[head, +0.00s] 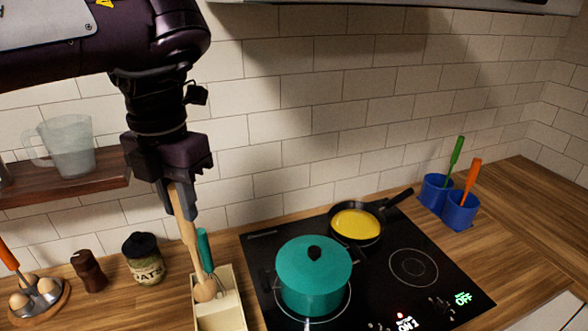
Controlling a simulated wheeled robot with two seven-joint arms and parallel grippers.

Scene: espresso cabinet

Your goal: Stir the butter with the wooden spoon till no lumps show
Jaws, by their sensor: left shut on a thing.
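My left gripper (180,200) points down from the upper left and is shut on the handle of the wooden spoon (189,236). The spoon hangs bowl down, its bowl over a cream-coloured tray (236,315) with compartments; I cannot tell whether it touches the tray. The butter (357,224) looks like a smooth yellow layer in a black frying pan (376,240) at the back of the hob; lumps are too small to tell. The spoon is well left of the pan. My right gripper is not in view.
A lidded teal pot (313,275) stands on the black hob (440,280), left of the pan's front. Blue cups (460,212) with a green and an orange handle stand at the right. An oats jar (144,258) and a shelf with a jug (70,146) are at the left.

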